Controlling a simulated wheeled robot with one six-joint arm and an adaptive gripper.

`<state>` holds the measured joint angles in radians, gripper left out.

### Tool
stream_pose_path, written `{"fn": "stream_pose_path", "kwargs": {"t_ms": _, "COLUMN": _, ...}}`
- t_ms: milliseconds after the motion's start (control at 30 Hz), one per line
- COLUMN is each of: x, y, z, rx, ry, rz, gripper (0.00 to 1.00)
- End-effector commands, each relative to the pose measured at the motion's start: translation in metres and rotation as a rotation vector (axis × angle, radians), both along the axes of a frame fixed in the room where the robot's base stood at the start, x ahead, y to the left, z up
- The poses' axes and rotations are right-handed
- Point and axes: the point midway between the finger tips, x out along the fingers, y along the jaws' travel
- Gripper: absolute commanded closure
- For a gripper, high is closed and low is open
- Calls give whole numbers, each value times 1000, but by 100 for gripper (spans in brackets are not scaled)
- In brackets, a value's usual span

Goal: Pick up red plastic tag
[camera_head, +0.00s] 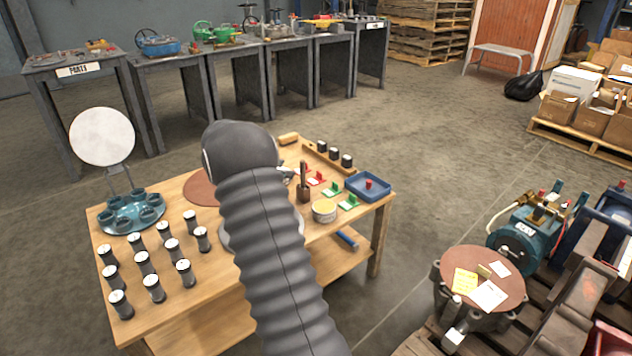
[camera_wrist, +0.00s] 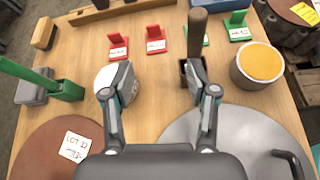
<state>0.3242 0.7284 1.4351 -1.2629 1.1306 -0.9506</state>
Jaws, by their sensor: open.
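Two red plastic tags with white labels stand on the wooden table. In the wrist view, one red tag (camera_wrist: 118,47) is left of centre and the other red tag (camera_wrist: 155,40) is just right of it, beyond my fingertips. They also show as small red shapes (camera_head: 318,179) in the head view, close to my arm. My gripper (camera_wrist: 158,92) is open, its fingers wide apart with bare tabletop between them. Both tags are ahead of the fingers and untouched. In the head view my arm hides most of the gripper.
Two green tags (camera_wrist: 238,25) stand to the right. A wooden-handled tool (camera_wrist: 197,30) stands in a dark holder by the right finger. A yellow-topped tin (camera_wrist: 258,65) is further right. A white rounded object (camera_wrist: 114,80) is by the left finger. A blue tray (camera_head: 367,187) sits at the table's right.

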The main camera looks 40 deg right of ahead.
Motion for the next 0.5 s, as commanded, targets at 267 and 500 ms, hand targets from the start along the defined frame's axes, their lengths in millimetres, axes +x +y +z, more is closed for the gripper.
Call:
{"fn": "stream_pose_path", "kwargs": {"t_ms": 267, "x": 15, "y": -32, "z": -36, "rx": -69, "ry": 134, "rz": 46, "gripper": 42}}
{"fn": "stream_pose_path", "kwargs": {"t_ms": 500, "x": 13, "y": -56, "z": -48, "rx": -77, "ry": 151, "rz": 48, "gripper": 42}}
